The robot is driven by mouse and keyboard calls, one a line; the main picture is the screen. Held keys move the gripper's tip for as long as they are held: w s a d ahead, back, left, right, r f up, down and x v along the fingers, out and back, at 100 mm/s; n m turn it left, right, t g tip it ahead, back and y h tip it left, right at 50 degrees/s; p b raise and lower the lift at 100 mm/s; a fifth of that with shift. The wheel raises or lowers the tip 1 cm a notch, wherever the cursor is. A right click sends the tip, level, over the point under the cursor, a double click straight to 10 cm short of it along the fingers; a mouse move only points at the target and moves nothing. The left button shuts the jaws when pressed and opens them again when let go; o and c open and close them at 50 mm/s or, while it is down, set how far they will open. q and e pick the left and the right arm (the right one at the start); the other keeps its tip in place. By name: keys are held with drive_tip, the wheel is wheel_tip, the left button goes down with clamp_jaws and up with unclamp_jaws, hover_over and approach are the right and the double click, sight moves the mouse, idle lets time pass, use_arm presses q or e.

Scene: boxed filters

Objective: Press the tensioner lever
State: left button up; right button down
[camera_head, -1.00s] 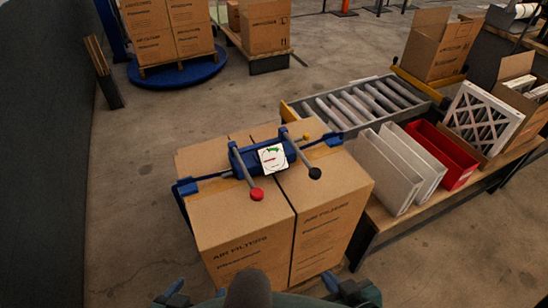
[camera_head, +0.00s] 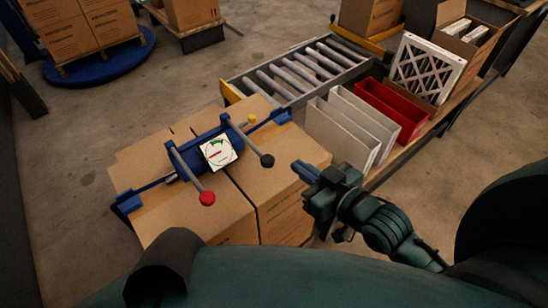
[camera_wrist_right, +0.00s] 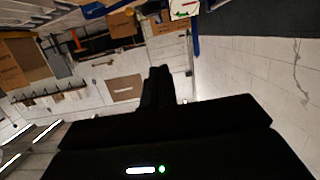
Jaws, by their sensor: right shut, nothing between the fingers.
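A blue strap tensioner (camera_head: 182,165) lies across the top of two side-by-side cartons (camera_head: 262,200). It has a white dial gauge (camera_head: 217,152), a grey lever with a red knob (camera_head: 207,198) and a grey lever with a black knob (camera_head: 267,160). My right gripper (camera_head: 299,170) is shut and empty, just right of the black knob and apart from it, by the cartons' right edge. In the right wrist view its dark fingers (camera_wrist_right: 160,85) are together, and part of the gauge (camera_wrist_right: 185,7) shows at the top. My left gripper is out of view.
A roller conveyor (camera_head: 300,72) stands behind the cartons. White filter panels (camera_head: 342,130), a red bin (camera_head: 391,110) and a lattice-faced filter (camera_head: 427,68) stand on a bench at the right. A small yellow knob (camera_head: 253,118) is on the tensioner's far side.

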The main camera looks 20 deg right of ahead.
drive_tip(key=w+a+f, duration=0.3)
drive_tip(key=w+f, duration=0.3)
drive_tip(key=w, duration=0.3)
drive_tip(key=shift+a+f, duration=0.15)
drive_tip(key=shift+f, duration=0.05)
